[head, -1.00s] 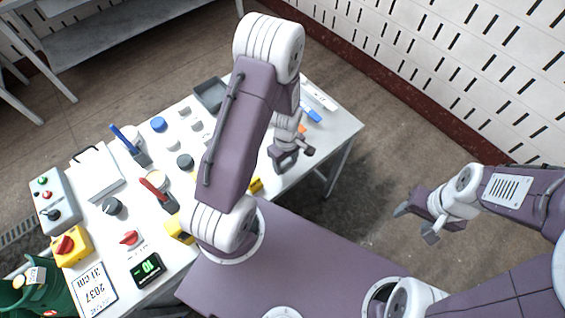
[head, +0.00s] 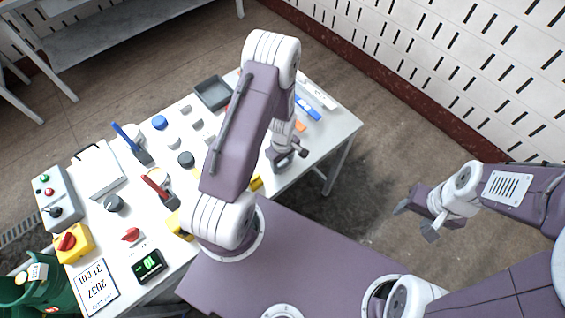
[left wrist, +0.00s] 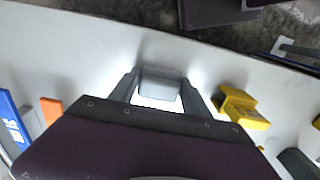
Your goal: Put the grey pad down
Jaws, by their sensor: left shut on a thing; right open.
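The grey pad (left wrist: 160,82) shows in the left wrist view between the two fingers of my left gripper (left wrist: 160,92), which is shut on it. It is over the white table (left wrist: 90,40) near an edge; I cannot tell whether it touches the surface. In the head view my left gripper (head: 287,162) is over the right part of the table, and the pad is not clearly seen there. My right gripper (head: 420,220) is open and empty, over the floor to the right of the table.
A yellow block (left wrist: 243,108) lies just right of my left gripper in the wrist view. An orange piece (left wrist: 50,108) and a blue item (left wrist: 14,122) lie to its left. A dark tray (head: 213,93), several small cylinders and a red-handled tool (head: 160,190) stand further left on the table.

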